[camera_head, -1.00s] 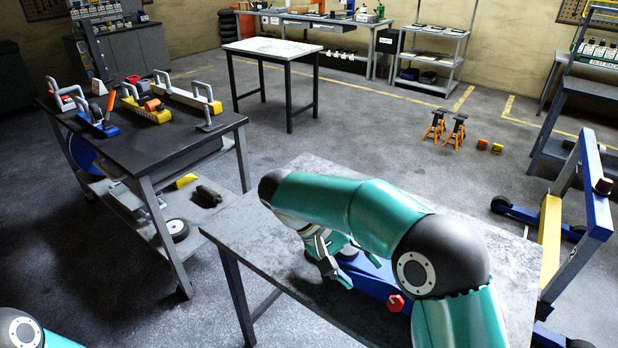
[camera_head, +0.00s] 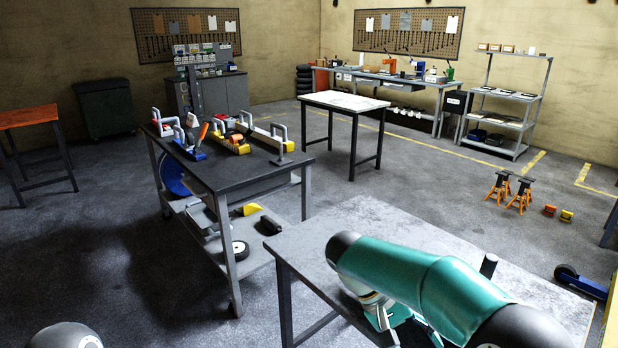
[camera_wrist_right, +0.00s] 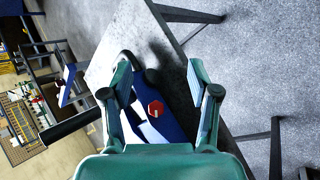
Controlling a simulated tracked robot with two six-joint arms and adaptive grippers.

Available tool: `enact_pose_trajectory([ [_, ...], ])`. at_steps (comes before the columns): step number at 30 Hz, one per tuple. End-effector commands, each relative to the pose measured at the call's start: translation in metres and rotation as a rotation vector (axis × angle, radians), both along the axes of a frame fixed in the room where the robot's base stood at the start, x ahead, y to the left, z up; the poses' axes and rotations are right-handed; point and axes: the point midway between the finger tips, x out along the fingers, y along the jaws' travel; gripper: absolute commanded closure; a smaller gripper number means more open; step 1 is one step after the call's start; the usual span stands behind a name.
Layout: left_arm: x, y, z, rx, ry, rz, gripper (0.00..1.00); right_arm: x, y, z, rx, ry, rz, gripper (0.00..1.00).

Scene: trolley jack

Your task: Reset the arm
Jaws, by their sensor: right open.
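In the right wrist view, a blue trolley jack (camera_wrist_right: 172,128) with a red hexagonal knob (camera_wrist_right: 155,109) lies on the grey worktable (camera_wrist_right: 140,35). My right gripper (camera_wrist_right: 160,78) is open, its two teal fingers apart on either side of the view of the jack. Nothing is seen held between them; I cannot tell how far above the jack they are. In the head view my right arm covers most of the jack, and only part of the right gripper (camera_head: 385,318) shows beneath the arm. A dark upright cylinder (camera_head: 488,265) rises behind it. My left gripper is out of view.
A dark trolley (camera_head: 235,168) with tools on top stands left of the worktable. A pale-topped table (camera_head: 345,101), orange stands (camera_head: 520,193) and shelving (camera_head: 510,95) are behind. Floor at left is open.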

Motion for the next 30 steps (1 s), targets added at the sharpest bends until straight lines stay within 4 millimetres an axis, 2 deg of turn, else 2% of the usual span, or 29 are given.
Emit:
enact_pose_trajectory([
  [1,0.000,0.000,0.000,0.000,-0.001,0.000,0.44,-0.001,0.000,-0.013,0.026,0.017,0.012,0.39],
  [5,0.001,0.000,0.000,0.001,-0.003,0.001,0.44,-0.003,0.003,-0.042,0.099,0.036,0.044,0.39],
  [10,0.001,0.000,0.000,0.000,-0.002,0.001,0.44,-0.010,0.010,-0.087,0.219,0.064,0.087,0.39],
  [16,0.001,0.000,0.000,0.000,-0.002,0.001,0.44,-0.029,0.026,-0.151,0.409,0.085,0.122,0.39],
  [20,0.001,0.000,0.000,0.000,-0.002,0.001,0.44,-0.055,0.043,-0.203,0.586,0.084,0.120,0.39],
  [24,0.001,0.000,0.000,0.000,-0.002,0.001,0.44,-0.093,0.068,-0.257,0.800,0.023,0.071,0.39],
  [27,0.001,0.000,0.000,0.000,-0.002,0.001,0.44,-0.118,0.080,-0.284,0.912,-0.057,0.012,0.39],
  [30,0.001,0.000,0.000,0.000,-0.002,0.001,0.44,-0.140,0.085,-0.301,0.976,-0.155,-0.054,0.39],
])
